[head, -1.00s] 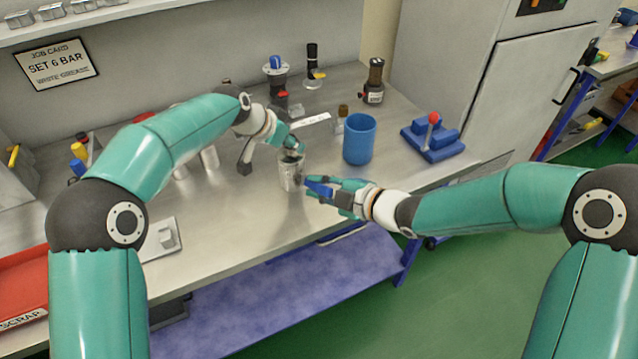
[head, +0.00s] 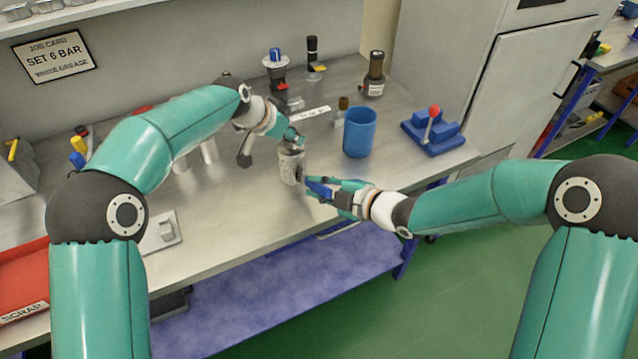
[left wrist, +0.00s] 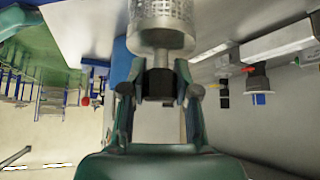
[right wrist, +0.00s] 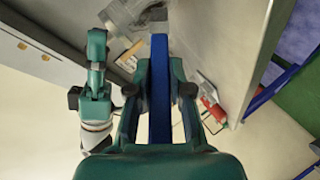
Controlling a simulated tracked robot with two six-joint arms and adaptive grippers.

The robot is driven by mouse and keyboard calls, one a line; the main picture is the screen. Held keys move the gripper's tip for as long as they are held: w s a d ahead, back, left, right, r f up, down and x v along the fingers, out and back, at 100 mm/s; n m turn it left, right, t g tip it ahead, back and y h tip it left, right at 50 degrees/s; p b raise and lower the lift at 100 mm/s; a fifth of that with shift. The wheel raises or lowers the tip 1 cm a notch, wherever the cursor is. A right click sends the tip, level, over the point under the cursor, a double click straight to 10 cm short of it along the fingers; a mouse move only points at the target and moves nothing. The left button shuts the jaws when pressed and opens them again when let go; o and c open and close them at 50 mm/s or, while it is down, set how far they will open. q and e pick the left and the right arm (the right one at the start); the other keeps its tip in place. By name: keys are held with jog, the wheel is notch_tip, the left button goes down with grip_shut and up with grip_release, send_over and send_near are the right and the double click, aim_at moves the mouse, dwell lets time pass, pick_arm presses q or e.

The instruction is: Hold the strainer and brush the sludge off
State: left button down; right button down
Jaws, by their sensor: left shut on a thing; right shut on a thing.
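The strainer (head: 291,168) is a grey metal mesh cylinder held upright above the bench, left of the blue cup. My left gripper (head: 291,143) is shut on its narrow neck from above. The left wrist view shows the mesh body (left wrist: 163,14) beyond the fingertips. My right gripper (head: 338,192) is shut on the brush (head: 318,188), whose blue handle (right wrist: 160,85) runs between its fingers. The brush's head end is close to the strainer's right side; I cannot tell if it touches. A dark patch shows on that side, but I cannot tell sludge from bristles.
A blue cup (head: 360,132) stands right of the strainer, with a blue block with a red-knobbed lever (head: 433,128) beyond. Dark fittings (head: 275,70) stand at the back. A red scrap tray (head: 22,278) is at far left. The front bench is mostly clear.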

jog(key=shift+f, duration=0.15)
jog(key=shift+f, duration=0.5)
jog(key=shift+w, duration=0.1)
jog(key=shift+r, duration=0.1)
jog(key=shift+d+r, duration=0.1)
jog(key=shift+r, duration=0.45)
jog(key=shift+d+r, duration=0.1)
jog(key=shift+r, duration=0.5)
jog(key=shift+d+r, duration=0.1)
jog(key=shift+r, duration=0.45)
